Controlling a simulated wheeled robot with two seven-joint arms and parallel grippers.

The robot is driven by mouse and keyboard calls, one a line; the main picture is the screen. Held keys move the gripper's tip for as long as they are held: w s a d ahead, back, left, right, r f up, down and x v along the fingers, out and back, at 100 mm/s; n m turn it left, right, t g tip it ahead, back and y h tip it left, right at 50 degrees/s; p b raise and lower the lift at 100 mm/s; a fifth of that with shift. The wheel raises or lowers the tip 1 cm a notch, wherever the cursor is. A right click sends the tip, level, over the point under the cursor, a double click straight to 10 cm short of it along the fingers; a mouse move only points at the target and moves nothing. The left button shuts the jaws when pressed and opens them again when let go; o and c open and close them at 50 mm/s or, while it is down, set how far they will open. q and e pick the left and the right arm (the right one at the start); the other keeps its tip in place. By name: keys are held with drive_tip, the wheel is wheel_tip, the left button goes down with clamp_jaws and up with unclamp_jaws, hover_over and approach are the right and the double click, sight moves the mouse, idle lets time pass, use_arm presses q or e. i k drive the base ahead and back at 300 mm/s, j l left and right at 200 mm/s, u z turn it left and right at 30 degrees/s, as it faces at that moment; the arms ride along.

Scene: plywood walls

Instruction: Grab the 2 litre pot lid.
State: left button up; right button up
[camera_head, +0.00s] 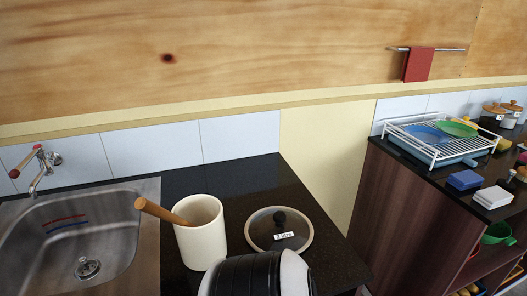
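The 2 litre pot lid (263,236) lies flat on the black countertop, right of the white pot. It is round, see-through with a pale rim, and has a black knob and a white label reading "2 litre". A black and pale-grey part of my own arm shows at the bottom edge, just in front of the lid, close to its lower left rim. No gripper fingers show in the view, so both grippers are out of sight. Nothing is seen holding the lid.
A white pot (202,246) with a wooden handle (160,211) leaning out stands left of the lid. A steel sink (140,240) is at the left. Behind the lid the counter (245,180) is clear. A gap separates it from the right-hand cabinet with a dish rack (440,155).

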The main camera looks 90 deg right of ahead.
sight(279, 229)
drive_tip(key=k+z, duration=0.1)
drive_tip(key=z, duration=2.65)
drive_tip(key=k+j, duration=0.05)
